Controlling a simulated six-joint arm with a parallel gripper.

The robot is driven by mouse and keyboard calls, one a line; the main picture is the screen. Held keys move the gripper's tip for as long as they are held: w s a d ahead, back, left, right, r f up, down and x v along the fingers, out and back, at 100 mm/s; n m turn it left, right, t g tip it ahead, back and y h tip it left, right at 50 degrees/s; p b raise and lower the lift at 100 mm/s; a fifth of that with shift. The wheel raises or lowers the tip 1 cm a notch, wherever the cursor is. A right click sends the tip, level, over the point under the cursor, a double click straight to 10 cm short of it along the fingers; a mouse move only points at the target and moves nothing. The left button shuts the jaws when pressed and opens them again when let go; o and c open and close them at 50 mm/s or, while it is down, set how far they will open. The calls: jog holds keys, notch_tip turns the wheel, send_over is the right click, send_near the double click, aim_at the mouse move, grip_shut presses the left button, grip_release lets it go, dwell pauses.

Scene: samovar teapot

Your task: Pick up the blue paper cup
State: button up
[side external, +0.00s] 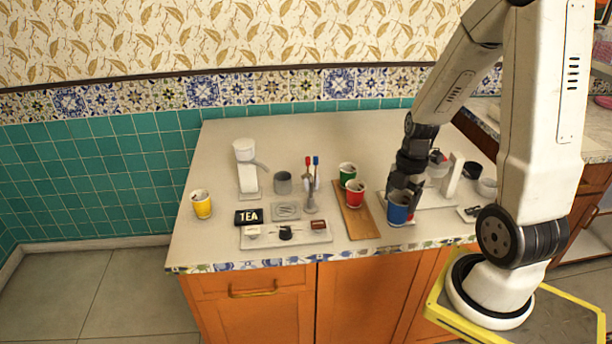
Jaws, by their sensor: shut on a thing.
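The blue paper cup (398,209) stands upright, or nearly so, near the front edge of the counter, just right of the wooden board. My gripper (404,192) points down at it from above and is shut on it. The fingers overlap the cup's upper part and partly hide its rim. I cannot tell whether the cup's base touches the counter.
A red cup (355,193) and a green cup (347,172) stand on the wooden board (362,226). A yellow cup (202,205) stands far left. A TEA sign (248,217) and a tray (317,236) lie between. The back of the counter (310,135) is clear.

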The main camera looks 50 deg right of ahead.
jog(key=shift+s+a+r, duration=0.2)
jog(key=shift+s+a, duration=0.05)
jog(key=shift+s, duration=0.15)
jog(key=shift+s+a+r, duration=0.2)
jog(key=shift+s, duration=0.2)
jog(key=shift+w, duration=0.1)
